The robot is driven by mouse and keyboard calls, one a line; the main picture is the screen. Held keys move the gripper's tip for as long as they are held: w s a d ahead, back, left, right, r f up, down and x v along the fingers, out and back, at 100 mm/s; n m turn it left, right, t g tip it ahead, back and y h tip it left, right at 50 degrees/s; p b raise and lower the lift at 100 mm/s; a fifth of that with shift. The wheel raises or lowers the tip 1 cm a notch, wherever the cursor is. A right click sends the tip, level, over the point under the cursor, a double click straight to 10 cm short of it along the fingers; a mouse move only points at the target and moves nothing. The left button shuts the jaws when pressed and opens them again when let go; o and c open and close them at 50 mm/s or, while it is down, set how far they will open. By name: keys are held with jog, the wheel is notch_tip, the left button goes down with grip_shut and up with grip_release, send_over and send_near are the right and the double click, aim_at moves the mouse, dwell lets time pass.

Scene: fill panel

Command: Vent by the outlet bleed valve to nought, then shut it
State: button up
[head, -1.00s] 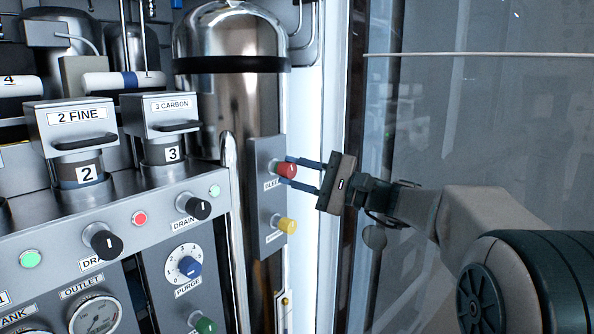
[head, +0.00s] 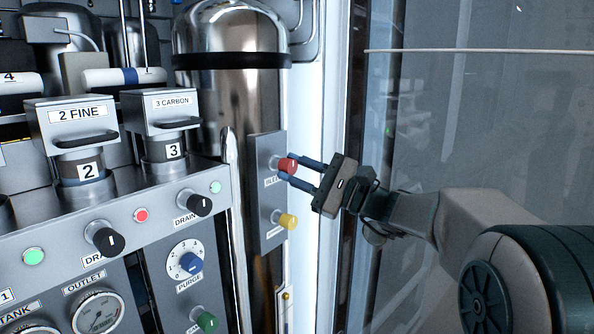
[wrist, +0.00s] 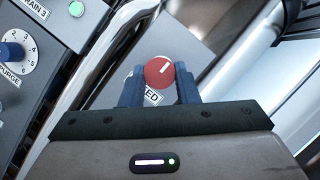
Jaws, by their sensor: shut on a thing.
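The bleed valve is a red knob (head: 288,165) with a white pointer line, on a grey side plate (head: 263,225) beside the steel cylinder. My gripper (head: 286,168) is shut on the red knob, a blue finger on each side. In the wrist view the red knob (wrist: 159,71) sits between the fingertips, and its white line slants up to the right. The label under it is partly hidden by a finger. The outlet gauge (head: 97,312) is at the lower left; its needle is too small to read and its lower edge is cut off.
A yellow knob (head: 287,221) sits just below the red one on the same plate. Black drain knobs (head: 200,205), a blue purge dial (head: 190,262) and a green knob (head: 207,322) are to the left. A glass pane (head: 480,110) stands at the right.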

jog(key=shift+f, duration=0.1)
jog(key=o, duration=1)
jog(key=shift+c, duration=0.2)
jog(key=v, duration=1.4)
